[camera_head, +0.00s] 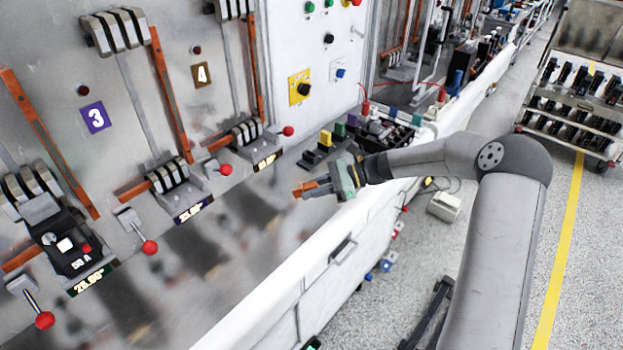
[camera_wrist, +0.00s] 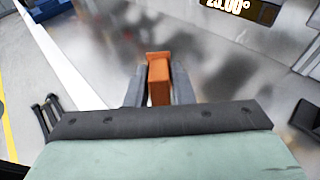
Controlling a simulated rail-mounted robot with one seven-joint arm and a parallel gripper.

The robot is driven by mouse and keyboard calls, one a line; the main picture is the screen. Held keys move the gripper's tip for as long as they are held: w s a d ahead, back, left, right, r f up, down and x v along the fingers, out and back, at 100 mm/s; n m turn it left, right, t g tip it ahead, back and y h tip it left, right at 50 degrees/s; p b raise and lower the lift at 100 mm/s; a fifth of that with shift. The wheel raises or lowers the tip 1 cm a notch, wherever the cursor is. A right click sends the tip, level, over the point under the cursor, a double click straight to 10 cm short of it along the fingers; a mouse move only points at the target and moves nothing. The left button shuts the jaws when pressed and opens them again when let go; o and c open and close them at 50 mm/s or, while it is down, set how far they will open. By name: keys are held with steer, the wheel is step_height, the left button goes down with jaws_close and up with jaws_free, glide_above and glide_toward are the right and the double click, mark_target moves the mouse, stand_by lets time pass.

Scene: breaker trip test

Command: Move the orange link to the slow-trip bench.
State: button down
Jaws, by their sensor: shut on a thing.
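The orange link (camera_wrist: 159,82) is held between the two grey fingers of my gripper (camera_wrist: 158,90) in the wrist view, with a metal surface blurred below it. In the head view the orange link (camera_head: 305,188) sticks out to the left of my gripper (camera_head: 322,185), above the metal bench top (camera_head: 230,265) near its white front edge. My gripper is shut on the link. Bench 3, with a purple number plate (camera_head: 94,117), and bench 4, with a brown plate (camera_head: 202,74), stand at the left. I cannot tell from the labels which bench is the slow-trip one.
A black breaker (camera_head: 68,245) marked 50 A sits at the left bench. Red-knobbed levers (camera_head: 149,247) stick out along the bench. Colored blocks (camera_head: 326,138) stand behind my gripper. A cart (camera_head: 580,90) with black parts stands at the right. The bench top left of my gripper looks clear.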

mark_target(311, 215)
steer(key=shift+w+r+y, duration=0.1)
steer(key=shift+w+y, duration=0.1)
steer(key=shift+y, duration=0.1)
steer(key=shift+f+b, duration=2.45)
steer(key=shift+f, duration=0.8)
steer(key=c, duration=1.2)
jaws_free()
steer(key=shift+o, duration=0.2)
steer(key=b+v, duration=0.3)
steer(key=v, duration=1.4)
steer(key=shift+s, duration=0.25)
steer(key=shift+r, duration=0.2)
